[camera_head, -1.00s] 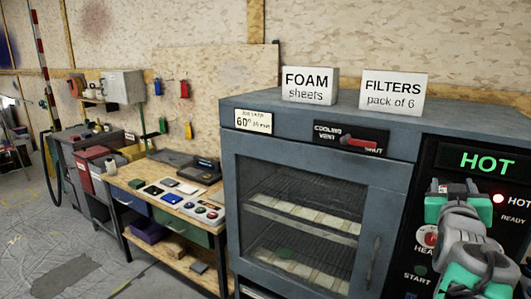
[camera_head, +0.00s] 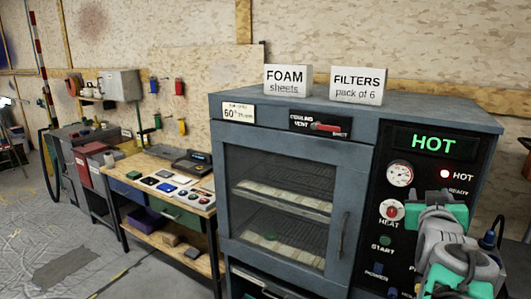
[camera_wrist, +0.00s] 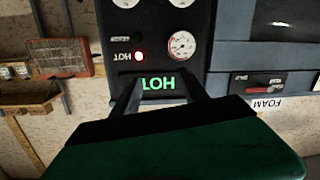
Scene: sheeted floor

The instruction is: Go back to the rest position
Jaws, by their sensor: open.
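My gripper (camera_wrist: 158,88) is open and empty in the wrist view, its two dark fingers apart in front of the oven's control panel. The lit HOT display (camera_wrist: 158,84) shows upside down between the fingers; I cannot tell how far off it is. In the head view, my green and grey arm rises at the lower right and covers part of the panel; the fingers cannot be made out there. The grey oven (camera_head: 228,185) stands in the middle with its glass door closed. Its HOT display (camera_head: 433,142) glows green and a red lamp (camera_head: 444,174) is lit.
A FOAM sheets sign (camera_head: 287,80) and a FILTERS sign (camera_head: 357,84) stand on the oven. A wooden bench (camera_head: 135,190) with small devices is to the left, with a red box (camera_head: 82,165) beyond. Open sheeted floor (camera_head: 40,235) lies at the left front.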

